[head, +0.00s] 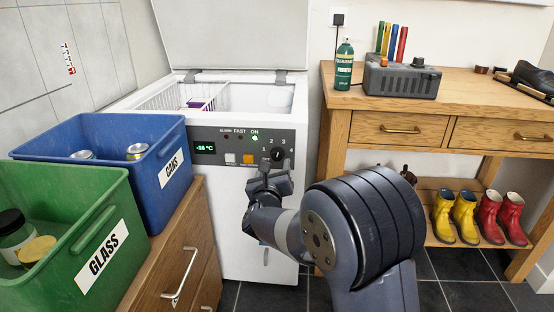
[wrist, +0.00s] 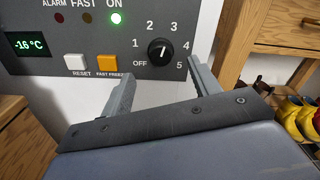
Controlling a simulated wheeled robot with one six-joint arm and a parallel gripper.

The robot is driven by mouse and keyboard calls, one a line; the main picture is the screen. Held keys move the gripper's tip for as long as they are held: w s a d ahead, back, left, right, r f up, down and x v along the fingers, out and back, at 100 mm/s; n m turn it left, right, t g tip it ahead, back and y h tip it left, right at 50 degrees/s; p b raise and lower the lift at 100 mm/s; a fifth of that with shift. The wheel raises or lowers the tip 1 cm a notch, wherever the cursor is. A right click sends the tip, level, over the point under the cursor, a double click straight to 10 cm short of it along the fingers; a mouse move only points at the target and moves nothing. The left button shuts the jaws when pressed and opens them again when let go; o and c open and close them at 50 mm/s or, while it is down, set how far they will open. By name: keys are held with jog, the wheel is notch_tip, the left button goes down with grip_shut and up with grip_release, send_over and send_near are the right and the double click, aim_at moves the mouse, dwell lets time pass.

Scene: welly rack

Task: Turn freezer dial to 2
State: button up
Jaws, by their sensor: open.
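The freezer dial (head: 277,155) is a round black knob on the grey control panel of the white chest freezer (head: 238,235). In the wrist view the dial (wrist: 160,52) has printed marks around it from OFF to 5. Its white pointer line leans up and slightly right, seemingly towards 3. My gripper (head: 268,174) is just below and in front of the panel. In the wrist view my gripper (wrist: 161,72) is open and empty, its fingers spread below the dial's left and right sides. No contact with the dial shows.
An orange fast-freeze button (wrist: 107,64) and a white reset button (wrist: 75,63) sit left of the dial. The freezer lid (head: 232,35) is open. A blue cans bin (head: 95,131) stands at left, a wooden bench (head: 460,95) at right.

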aim_at(276, 156)
jog(key=w, duration=0.6)
jog(key=shift+w+d+b, duration=0.15)
jog(key=shift+w+b, duration=0.25)
jog(key=c, duration=0.9)
jog(key=shift+c, duration=0.2)
jog(key=shift+c, duration=0.2)
